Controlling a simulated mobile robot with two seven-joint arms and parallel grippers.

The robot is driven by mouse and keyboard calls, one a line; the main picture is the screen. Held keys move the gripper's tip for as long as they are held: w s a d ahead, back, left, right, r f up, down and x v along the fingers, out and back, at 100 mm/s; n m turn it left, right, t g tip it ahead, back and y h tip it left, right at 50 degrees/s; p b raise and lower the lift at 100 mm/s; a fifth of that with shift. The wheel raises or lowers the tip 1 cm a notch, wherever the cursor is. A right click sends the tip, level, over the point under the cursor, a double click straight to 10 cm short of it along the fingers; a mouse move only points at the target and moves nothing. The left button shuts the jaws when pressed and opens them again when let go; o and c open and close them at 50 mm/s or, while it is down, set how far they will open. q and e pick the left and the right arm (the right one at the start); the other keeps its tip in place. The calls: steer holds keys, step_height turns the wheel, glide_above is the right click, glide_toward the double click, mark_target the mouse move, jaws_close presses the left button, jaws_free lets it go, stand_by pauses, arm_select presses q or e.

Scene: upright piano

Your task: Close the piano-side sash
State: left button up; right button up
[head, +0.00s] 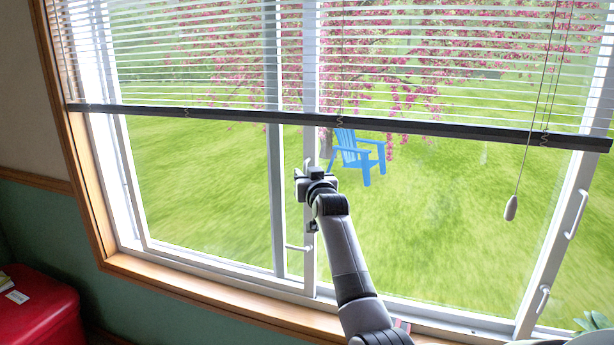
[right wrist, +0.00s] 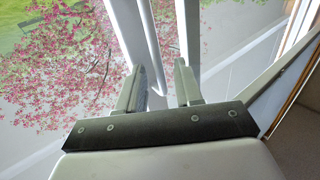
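The window shows two framed sashes in the head view. Two upright stiles stand near its middle, a left one (head: 276,200) and a right one (head: 310,262), with a narrow gap between them. A slim white upright handle shows beside my right gripper (head: 306,178), partly hidden by it. In the right wrist view that gripper (right wrist: 160,90) is open, and the white handle bar (right wrist: 152,40) runs down between its fingers; contact is unclear. The right-hand frame carries another white handle (head: 577,214). No piano shows, so I cannot tell which sash is piano-side. My left gripper is out of view.
A half-lowered blind (head: 350,122) hangs across the window above my right gripper, its cord pull (head: 511,208) dangling at right. A small latch lever (head: 298,248) sits low on the middle frame. A wooden sill (head: 200,290) runs below. A red box (head: 40,315) stands at lower left.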

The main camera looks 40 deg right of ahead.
jaws_close()
stand_by(1.5)
